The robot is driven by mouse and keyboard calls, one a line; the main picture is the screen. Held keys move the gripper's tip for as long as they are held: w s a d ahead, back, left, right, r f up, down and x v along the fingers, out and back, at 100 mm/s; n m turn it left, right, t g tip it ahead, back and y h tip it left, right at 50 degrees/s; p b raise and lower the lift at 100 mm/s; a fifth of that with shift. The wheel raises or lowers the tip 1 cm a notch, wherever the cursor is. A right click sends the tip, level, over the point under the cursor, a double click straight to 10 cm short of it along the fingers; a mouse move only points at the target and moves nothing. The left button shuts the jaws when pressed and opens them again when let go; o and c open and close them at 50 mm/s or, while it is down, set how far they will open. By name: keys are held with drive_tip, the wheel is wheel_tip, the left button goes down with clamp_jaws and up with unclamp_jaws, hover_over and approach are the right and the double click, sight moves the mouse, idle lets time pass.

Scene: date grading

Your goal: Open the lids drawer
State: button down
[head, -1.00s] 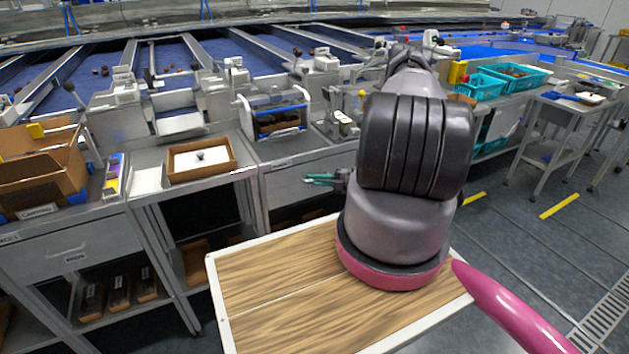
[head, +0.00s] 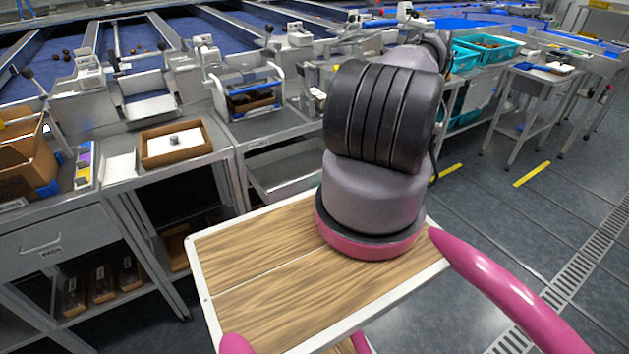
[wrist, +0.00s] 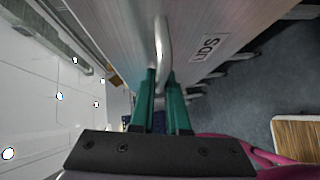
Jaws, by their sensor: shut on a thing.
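The lids drawer (head: 285,172) is pulled out from the bench in the head view, its grey inside partly showing and its right part hidden behind my arm. In the wrist view its front panel (wrist: 115,25) fills the upper middle, with a partly readable label (wrist: 207,46) and a metal bar handle (wrist: 162,38). The teal fingers of my gripper (wrist: 161,78) are shut on the handle. In the head view my gripper is hidden behind my arm.
Left of the drawer is another closed drawer (head: 40,243) with its own handle. A wooden tray (head: 176,141) and a cardboard box (head: 25,165) stand on the benches. My wooden deck lies close in front of the drawer. Open floor (head: 520,220) lies to the right.

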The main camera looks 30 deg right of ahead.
drive_tip(key=shift+s, duration=1.15)
drive_tip(key=shift+d, duration=0.1)
drive_tip(key=c, duration=1.2)
unclamp_jaws()
drive_tip(key=v, duration=1)
drive_tip(key=shift+s+d, duration=0.25)
drive_tip(key=shift+s, duration=0.05)
